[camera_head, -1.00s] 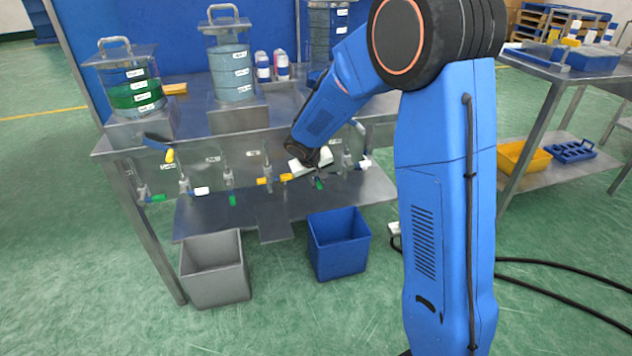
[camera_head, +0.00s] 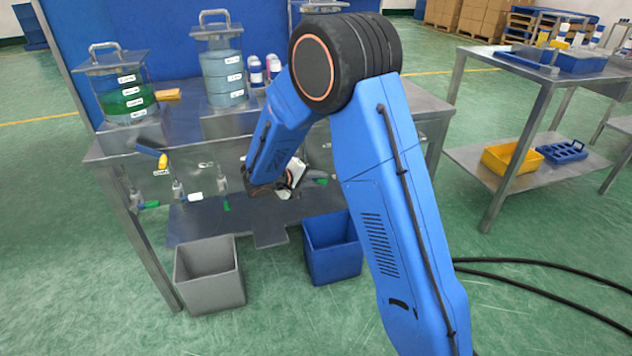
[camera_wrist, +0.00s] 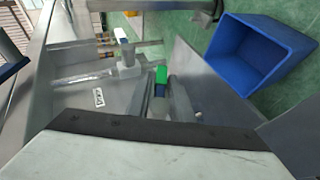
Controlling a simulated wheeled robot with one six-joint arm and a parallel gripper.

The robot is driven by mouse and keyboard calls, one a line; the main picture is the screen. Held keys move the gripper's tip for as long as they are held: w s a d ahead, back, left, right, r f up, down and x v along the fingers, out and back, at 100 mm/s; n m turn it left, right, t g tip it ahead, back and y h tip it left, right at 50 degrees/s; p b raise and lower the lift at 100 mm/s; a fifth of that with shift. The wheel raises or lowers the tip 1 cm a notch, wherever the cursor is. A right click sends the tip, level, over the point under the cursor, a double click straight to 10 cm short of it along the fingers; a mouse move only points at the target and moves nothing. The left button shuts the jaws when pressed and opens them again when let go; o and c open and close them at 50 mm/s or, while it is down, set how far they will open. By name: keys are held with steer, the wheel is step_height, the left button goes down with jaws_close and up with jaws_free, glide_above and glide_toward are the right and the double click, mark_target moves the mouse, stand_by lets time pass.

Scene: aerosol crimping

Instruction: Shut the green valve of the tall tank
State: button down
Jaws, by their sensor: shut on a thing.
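My gripper (camera_wrist: 164,100) is shut on a green valve handle (camera_wrist: 161,74) in the wrist view; its green end shows past the fingertips. In the head view my gripper (camera_head: 300,178) is low at the right part of the bench front, partly behind my arm. A bit of green handle (camera_head: 321,181) shows just right of it. The tank behind my arm shows only its lid (camera_head: 325,7). The left tank (camera_head: 127,98) holds green liquid and the middle tank (camera_head: 222,75) grey-blue liquid. Whether the held valve is fully shut cannot be told.
Other green handles are at the left (camera_head: 150,204) and middle (camera_head: 226,206) of the bench front. A yellow handle (camera_head: 162,161) and a white one stick out nearby. A grey bin (camera_head: 208,275) and a blue bin (camera_head: 332,250) stand on the floor below. Pipes with yellow bands (camera_wrist: 105,48) are close to my fingers.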

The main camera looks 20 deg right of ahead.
steer(key=shift+r+h, duration=0.1)
steer(key=shift+h, duration=0.4)
steer(key=shift+d, duration=0.1)
steer(key=c, duration=1.7)
jaws_free()
steer(key=shift+c, duration=0.2)
steer(key=v, duration=1.7)
steer(key=shift+s+a, duration=0.2)
steer(key=shift+a, duration=0.1)
steer(key=shift+c, duration=0.3)
